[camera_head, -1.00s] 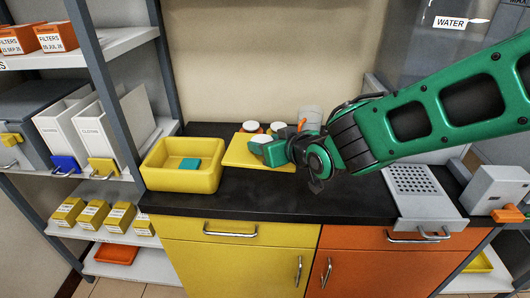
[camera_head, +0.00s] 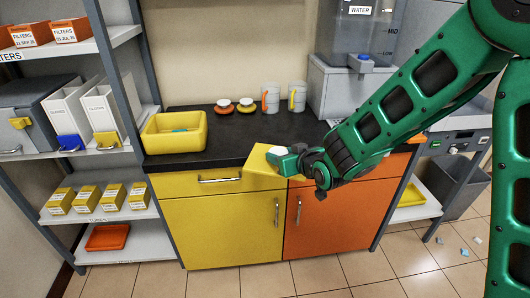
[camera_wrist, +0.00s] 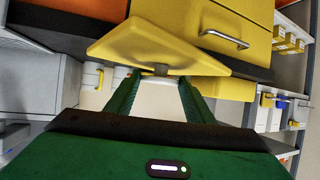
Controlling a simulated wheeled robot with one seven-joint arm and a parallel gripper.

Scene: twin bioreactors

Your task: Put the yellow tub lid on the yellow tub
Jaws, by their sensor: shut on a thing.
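The yellow tub (camera_head: 160,147) stands open on the left end of the black counter, with a teal item (camera_head: 180,130) partly visible inside. My gripper (camera_head: 284,161) is shut on the yellow tub lid (camera_head: 260,168), a flat yellow plate. The lid is tilted, apart from the tub and to its right, by the counter's front edge. In the wrist view the lid (camera_wrist: 150,48) spans the space beyond my fingers (camera_wrist: 160,84), held by a grip at its middle.
Two small white-topped pots, one orange (camera_head: 223,108) and one yellow (camera_head: 247,106), and two mugs (camera_head: 271,97) stand at the back of the counter (camera_head: 225,135). A shelf post (camera_head: 123,85) rises left of the tub. The counter between tub and lid is clear.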

